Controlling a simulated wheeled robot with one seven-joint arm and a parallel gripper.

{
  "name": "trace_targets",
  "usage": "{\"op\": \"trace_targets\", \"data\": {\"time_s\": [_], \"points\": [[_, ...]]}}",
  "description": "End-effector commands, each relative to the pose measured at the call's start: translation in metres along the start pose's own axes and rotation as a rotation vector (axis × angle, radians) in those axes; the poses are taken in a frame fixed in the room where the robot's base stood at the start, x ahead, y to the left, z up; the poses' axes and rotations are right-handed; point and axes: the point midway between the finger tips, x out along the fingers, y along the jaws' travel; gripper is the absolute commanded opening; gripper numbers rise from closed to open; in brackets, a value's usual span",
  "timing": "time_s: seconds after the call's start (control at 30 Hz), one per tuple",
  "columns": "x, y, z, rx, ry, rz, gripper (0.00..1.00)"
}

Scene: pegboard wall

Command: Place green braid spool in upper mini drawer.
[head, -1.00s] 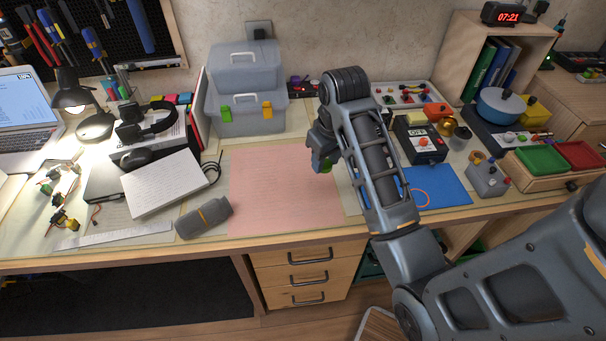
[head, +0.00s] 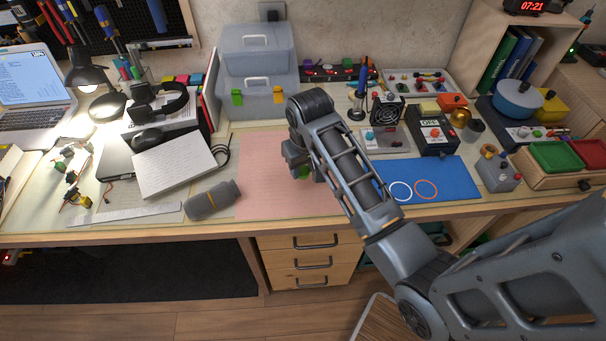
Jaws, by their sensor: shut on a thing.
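My gripper (head: 302,170) is above the pink mat (head: 262,185), left of the blue mat. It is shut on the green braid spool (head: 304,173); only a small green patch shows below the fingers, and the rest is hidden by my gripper. A wooden unit of small drawers stands under the bench front, below my gripper. Its upper drawer (head: 285,243) has a dark handle and looks shut; my arm is not touching it. I cannot tell whether this is the mini drawer named.
A grey cylinder (head: 212,200) lies left of the pink mat. The blue mat (head: 450,180) with white and orange rings lies right. Clear lidded boxes (head: 258,50) stand behind. A black switch box (head: 432,135) and soldering iron (head: 358,98) stand at the back right.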

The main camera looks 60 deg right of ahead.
Motion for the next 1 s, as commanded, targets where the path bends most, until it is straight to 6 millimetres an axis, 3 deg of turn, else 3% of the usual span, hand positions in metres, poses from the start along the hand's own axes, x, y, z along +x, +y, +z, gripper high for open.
{"op": "trace_targets", "data": {"time_s": [0.3, 0.7, 0.73, 1.0], "points": [[0.036, -0.002, 0.007, -0.001, -0.002, 0.0, 0.06], [0.042, -0.002, 0.008, -0.001, -0.001, 0.0, 0.06], [0.042, -0.002, 0.008, -0.001, -0.001, 0.0, 0.4], [0.042, -0.002, 0.007, -0.001, 0.0, 0.0, 0.64]]}}
